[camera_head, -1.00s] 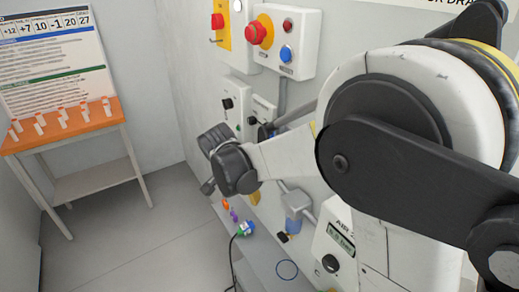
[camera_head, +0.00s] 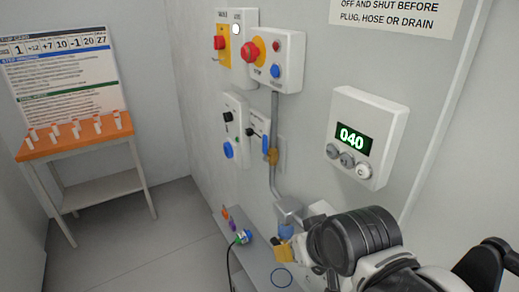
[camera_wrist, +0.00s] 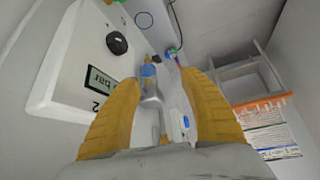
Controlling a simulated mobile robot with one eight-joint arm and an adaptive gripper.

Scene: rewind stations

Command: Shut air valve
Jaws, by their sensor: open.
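The air valve looks to be the blue lever (camera_head: 265,144) on a brass body (camera_head: 271,156) in the grey wall pipe. The lever stands upright, roughly in line with the pipe. My gripper (camera_head: 283,251) is low at the right of the head view, below the valve and apart from it. In the wrist view, its yellow fingers (camera_wrist: 163,77) are spread open with nothing held. Between them, farther off, show a grey fitting (camera_wrist: 151,92) and a blue part (camera_wrist: 148,71). I cannot make out the valve lever in the wrist view.
A box with a "bar" display (camera_wrist: 101,79) is close left of my fingers. A wall panel reading 040 (camera_head: 351,138), a red stop button box (camera_head: 291,45) and a knob box (camera_head: 229,116) surround the pipe. A low shelf (camera_head: 257,259) runs beneath.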

